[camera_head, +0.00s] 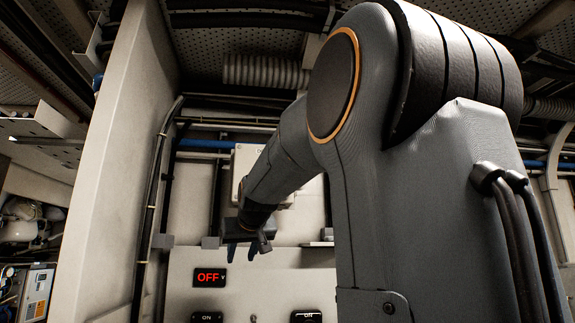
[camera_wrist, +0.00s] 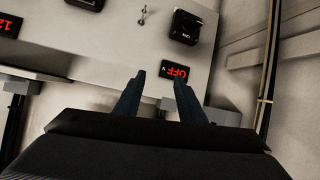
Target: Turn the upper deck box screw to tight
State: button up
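My gripper (camera_head: 242,252) hangs in front of the pale wall, just above a panel with controls. Its two dark fingers are apart with nothing between them, and they also show spread in the wrist view (camera_wrist: 159,98). A pale box (camera_head: 243,160) is mounted on the wall behind my arm, which covers much of it. I cannot make out any screw in either view.
A red OFF display (camera_head: 209,277) sits on the panel below my gripper; it appears upside down in the wrist view (camera_wrist: 174,72). Black ON switches (camera_wrist: 186,27) and a small toggle (camera_wrist: 143,15) are nearby. Pipes run above, and a tall pale partition (camera_head: 120,150) stands at left.

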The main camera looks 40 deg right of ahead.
jog(key=s+d+r+m+t+h+p, duration=0.1)
jog(key=s+d+r+h, duration=0.15)
jog(key=r, duration=0.85)
jog(key=s+d+r+t+h, duration=0.15)
jog(key=s+d+r, duration=0.25)
jog(key=r, duration=0.8)
jog(key=s+d+r+m+t+h+p, duration=0.1)
jog(key=s+d+r, duration=0.2)
jog(key=r, duration=0.8)
jog(key=p+x, duration=0.2)
jog(key=x, duration=0.5)
jog(key=shift+r+p, duration=0.15)
jog(key=shift+p, duration=0.25)
jog(key=shift+a, duration=0.1)
grip_shut()
